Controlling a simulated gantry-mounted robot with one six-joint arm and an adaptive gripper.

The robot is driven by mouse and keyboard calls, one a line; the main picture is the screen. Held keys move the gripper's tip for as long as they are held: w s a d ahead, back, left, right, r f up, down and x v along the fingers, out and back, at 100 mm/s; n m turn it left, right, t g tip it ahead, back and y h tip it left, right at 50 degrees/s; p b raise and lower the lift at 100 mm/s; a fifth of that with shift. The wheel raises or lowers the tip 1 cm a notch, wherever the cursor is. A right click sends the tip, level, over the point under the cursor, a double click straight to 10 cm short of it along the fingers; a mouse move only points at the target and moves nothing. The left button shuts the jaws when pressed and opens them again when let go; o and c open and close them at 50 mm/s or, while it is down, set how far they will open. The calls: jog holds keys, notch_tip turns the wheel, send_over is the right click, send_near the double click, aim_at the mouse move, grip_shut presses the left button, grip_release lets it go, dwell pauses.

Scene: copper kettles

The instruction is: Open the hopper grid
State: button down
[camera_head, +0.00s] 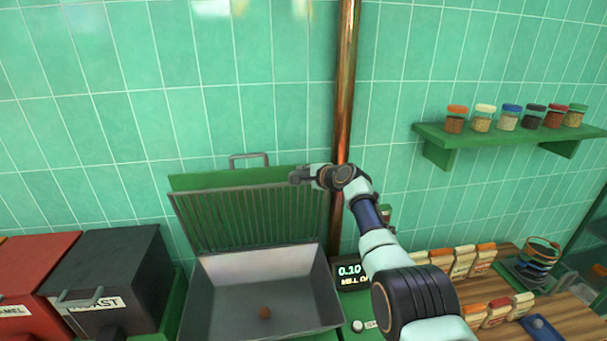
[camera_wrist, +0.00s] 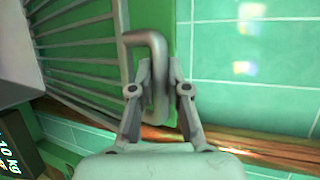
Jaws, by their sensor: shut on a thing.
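The hopper grid (camera_head: 235,220) is a grey barred frame, tilted up nearly upright at the back of the hopper (camera_head: 235,290). It also shows on the left of the wrist view (camera_wrist: 75,60). My gripper (camera_head: 298,177) is at the grid's upper right corner. In the wrist view my gripper (camera_wrist: 160,80) is shut on a bent grey handle (camera_wrist: 157,50) beside the grid's edge. The hopper is open at the top, with one small brown ball (camera_head: 264,313) on its floor. The grip is too small to see clearly in the head view.
A green panel (camera_head: 200,180) with a grey handle (camera_head: 248,160) stands behind the grid. A copper pipe (camera_head: 345,80) runs up the wall close by my gripper. A scale display (camera_head: 350,272) is right of the hopper; dark and red bins (camera_head: 120,260) stand left.

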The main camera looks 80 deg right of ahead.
jog(key=c, duration=1.1)
grip_release()
jog(key=shift+c, duration=0.2)
jog(key=v, duration=1.2)
jog(key=shift+f, duration=0.1)
